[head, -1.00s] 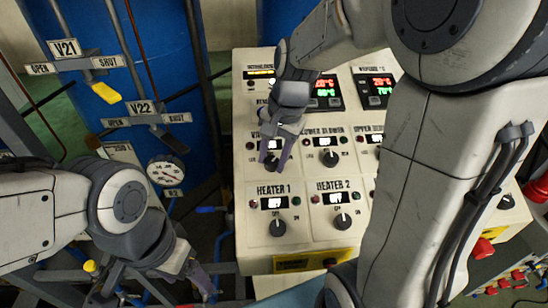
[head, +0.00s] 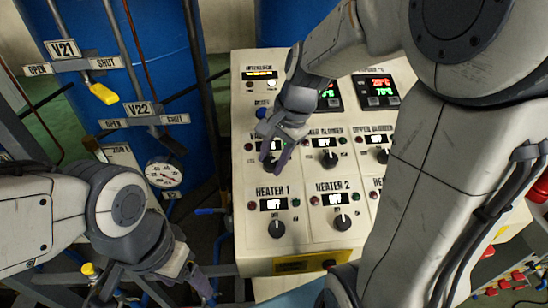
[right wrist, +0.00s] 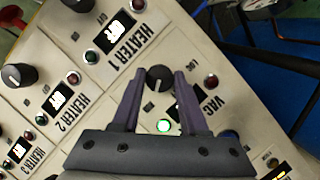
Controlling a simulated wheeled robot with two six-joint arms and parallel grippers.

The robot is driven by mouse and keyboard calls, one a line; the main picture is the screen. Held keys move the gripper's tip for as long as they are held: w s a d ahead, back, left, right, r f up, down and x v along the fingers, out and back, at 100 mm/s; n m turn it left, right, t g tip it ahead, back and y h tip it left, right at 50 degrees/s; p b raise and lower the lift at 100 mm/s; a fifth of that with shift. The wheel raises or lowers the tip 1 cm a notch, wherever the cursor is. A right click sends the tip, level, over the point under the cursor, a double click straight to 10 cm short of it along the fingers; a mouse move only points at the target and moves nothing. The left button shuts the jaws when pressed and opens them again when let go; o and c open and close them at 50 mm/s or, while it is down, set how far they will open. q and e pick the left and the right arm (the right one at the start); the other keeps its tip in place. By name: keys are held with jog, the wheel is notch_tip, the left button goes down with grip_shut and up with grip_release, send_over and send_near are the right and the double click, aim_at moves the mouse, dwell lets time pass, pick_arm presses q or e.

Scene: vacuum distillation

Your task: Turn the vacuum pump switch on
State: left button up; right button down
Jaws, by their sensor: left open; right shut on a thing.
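The vacuum pump switch is a round black knob on the pale control panel (head: 310,262). In the right wrist view the knob (right wrist: 159,78) sits between the fingertips, beside a partly covered label starting "VAC". A green lamp (right wrist: 164,126) near the knob is lit. My right gripper (right wrist: 160,82) is shut on the knob. In the head view my right gripper (head: 275,158) reaches down to the panel above HEATER 1 and partly covers the knob, its label and display. My left gripper (head: 196,284) is open and empty at the lower left, away from the panel.
The HEATER 1 knob (head: 277,229) and HEATER 2 knob (head: 342,222) are just below, with displays reading OFF. Blower knobs (head: 330,160) are to the right. Valve V22 (head: 155,121), a gauge (head: 164,172) and blue tanks (head: 170,60) stand at left.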

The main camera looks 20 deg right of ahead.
aim_at(282, 175)
jog(key=shift+c, duration=2.2)
grip_release()
jog(key=shift+s+d, duration=0.1)
jog(key=shift+d, duration=0.05)
jog(key=b+v, duration=0.1)
jog(key=v, duration=0.6)
jog(key=shift+r, duration=0.25)
